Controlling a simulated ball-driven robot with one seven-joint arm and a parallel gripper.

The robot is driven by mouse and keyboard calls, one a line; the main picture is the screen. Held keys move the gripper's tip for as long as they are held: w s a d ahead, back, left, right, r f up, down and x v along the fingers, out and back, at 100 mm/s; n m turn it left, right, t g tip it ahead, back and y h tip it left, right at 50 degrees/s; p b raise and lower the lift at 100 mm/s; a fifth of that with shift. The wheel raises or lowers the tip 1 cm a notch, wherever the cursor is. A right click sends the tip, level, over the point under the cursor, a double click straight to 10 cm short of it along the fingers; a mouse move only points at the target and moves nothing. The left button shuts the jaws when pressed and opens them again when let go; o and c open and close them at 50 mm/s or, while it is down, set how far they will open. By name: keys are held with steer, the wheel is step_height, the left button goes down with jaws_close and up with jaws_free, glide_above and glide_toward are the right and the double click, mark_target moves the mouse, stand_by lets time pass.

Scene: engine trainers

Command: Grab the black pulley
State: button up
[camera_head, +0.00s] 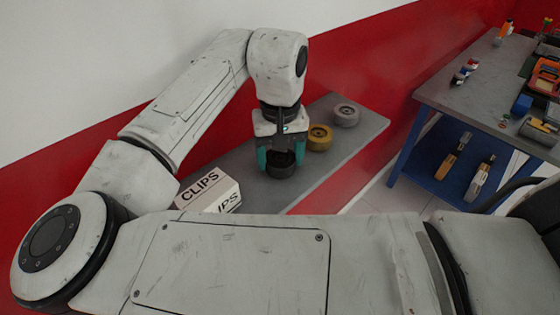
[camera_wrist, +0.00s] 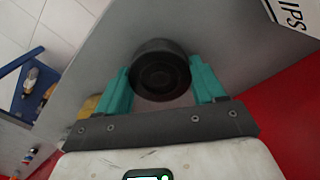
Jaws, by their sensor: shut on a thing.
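The black pulley (camera_head: 281,168) is a dark round part at the grey shelf, between the teal fingers of my gripper (camera_head: 280,160). In the wrist view the black pulley (camera_wrist: 160,70) sits between the two teal fingertips of my gripper (camera_wrist: 160,85), which close on its sides. I cannot tell whether the pulley rests on the shelf or is slightly raised. A yellow pulley (camera_head: 319,138) and a grey pulley (camera_head: 346,115) stand farther along the shelf.
The grey shelf (camera_head: 370,127) runs along the red and white wall. A white CLIPS box (camera_head: 208,190) stands left of my gripper. A workbench (camera_head: 450,90) with tools is at the right, with a blue lower shelf (camera_head: 425,160).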

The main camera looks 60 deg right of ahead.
steer(key=c, duration=0.4)
steer(key=shift+c, duration=0.2)
steer(key=shift+r, duration=0.15)
